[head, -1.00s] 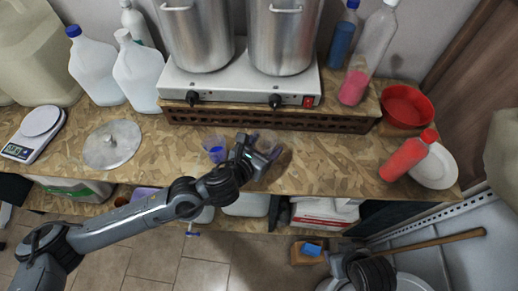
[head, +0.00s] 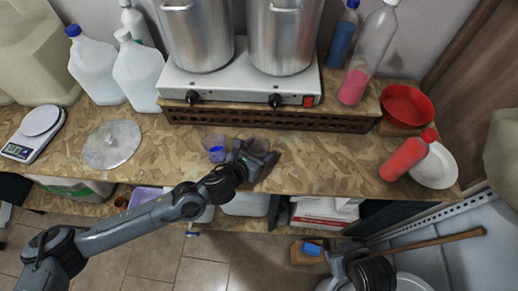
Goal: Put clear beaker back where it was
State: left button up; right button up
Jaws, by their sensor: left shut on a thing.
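The clear beaker (head: 259,145) is at the front middle of the wooden bench, partly hidden by my left gripper (head: 253,157). My left gripper is shut on it. Whether its base touches the bench is hard to tell. Another clear cup with blue contents (head: 215,149) stands just left of it. My right arm shows at the lower right, below the bench edge; its gripper (head: 342,262) is dark and its fingers are not clear.
A hot plate (head: 240,88) with two steel pots stands behind. A round metal lid (head: 111,145) and scale (head: 35,134) lie left. A red bottle (head: 406,157), white plate (head: 434,168) and red bowl (head: 406,104) are right. Bench between beaker and red bottle is clear.

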pick_arm(q)
jog(key=shift+f+b, duration=0.25)
jog(key=shift+b, duration=0.05)
jog(key=o, duration=1.1)
jog(key=shift+r, duration=0.1)
